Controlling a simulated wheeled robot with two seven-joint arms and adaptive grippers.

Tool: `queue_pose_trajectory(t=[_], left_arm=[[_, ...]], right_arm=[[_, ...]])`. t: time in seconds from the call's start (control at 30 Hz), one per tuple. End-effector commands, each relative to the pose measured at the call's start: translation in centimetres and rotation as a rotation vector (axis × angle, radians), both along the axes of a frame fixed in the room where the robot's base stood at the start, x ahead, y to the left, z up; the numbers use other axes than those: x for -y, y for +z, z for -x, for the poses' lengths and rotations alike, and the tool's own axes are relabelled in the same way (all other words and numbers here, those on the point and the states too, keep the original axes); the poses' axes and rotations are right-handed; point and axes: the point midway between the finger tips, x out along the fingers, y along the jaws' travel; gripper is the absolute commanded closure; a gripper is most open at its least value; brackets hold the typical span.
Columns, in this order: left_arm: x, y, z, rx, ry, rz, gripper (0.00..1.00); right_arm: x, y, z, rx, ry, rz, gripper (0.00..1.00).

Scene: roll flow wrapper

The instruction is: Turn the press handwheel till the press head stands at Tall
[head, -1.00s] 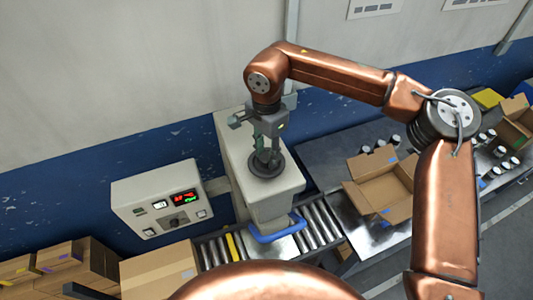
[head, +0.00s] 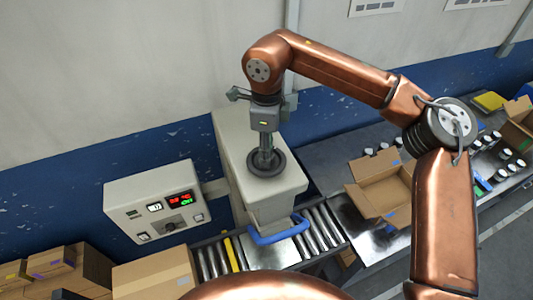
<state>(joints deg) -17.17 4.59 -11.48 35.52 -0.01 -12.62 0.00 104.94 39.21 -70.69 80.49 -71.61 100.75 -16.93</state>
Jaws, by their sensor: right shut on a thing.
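The press (head: 245,185) is a pale housing standing over the roller conveyor. Its handwheel (head: 279,161) is a dark round wheel lying on top of the housing. My right gripper (head: 266,158) points straight down and is shut on the handwheel near its middle; the fingers partly hide it. A blue press part (head: 277,232) shows low at the front of the housing. No scale or Tall mark can be made out. My left gripper is not in view.
An open carton (head: 382,187) stands right of the press on the line. A closed carton (head: 155,274) is at the lower left, with more boxes (head: 60,268) beside it. Several dark jars with white lids (head: 510,160) lie at the right. The wall is close behind.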

Motion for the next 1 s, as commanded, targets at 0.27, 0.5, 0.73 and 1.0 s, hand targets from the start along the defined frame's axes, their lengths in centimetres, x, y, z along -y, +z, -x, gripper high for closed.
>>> queue_pose_trajectory(t=[0.27,0.5,0.73,1.0], left_arm=[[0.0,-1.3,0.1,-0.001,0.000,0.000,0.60],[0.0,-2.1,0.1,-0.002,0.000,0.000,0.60],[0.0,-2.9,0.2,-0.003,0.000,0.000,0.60],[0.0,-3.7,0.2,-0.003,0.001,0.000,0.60]], right_arm=[[0.0,-0.1,-0.1,0.002,-0.263,-0.001,0.93],[0.0,-0.1,0.0,0.002,-0.490,-0.001,0.93],[0.0,0.0,0.0,0.001,-0.709,-0.002,0.93],[0.0,-0.1,-0.1,0.001,-0.965,-0.001,0.93]])
